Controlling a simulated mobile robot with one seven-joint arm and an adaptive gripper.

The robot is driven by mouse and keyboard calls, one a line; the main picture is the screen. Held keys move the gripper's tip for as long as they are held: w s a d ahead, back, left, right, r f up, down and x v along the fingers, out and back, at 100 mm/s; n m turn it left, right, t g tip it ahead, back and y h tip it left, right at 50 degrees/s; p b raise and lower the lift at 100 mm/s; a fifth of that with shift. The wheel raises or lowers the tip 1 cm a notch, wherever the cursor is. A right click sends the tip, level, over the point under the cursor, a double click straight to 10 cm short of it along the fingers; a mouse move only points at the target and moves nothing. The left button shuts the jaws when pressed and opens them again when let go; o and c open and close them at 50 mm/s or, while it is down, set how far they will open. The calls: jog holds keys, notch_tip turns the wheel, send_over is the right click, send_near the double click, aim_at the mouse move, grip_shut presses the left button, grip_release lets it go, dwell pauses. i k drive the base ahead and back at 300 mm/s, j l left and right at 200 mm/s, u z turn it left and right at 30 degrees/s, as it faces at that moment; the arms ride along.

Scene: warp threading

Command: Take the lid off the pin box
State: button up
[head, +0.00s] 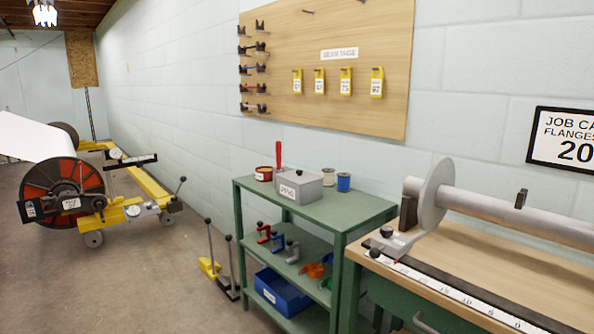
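The pin box (288,194) is a grey box with a white label on its front. It stands on the top shelf of a green rack. Its grey lid (301,179) is on top and looks closed, with a small dark knob on it. My gripper is not in view.
Lower shelves hold clamps and a blue bin (283,292). A wooden bench (540,275) stands right.

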aim_at(301, 177)
jog(key=i+j, duration=0.15)
jog(key=i, duration=0.3)
jog(key=i+j, duration=0.2)
jog(key=i, duration=0.25)
jog(key=i+j+z, duration=0.1)
jog(key=i, duration=0.35)
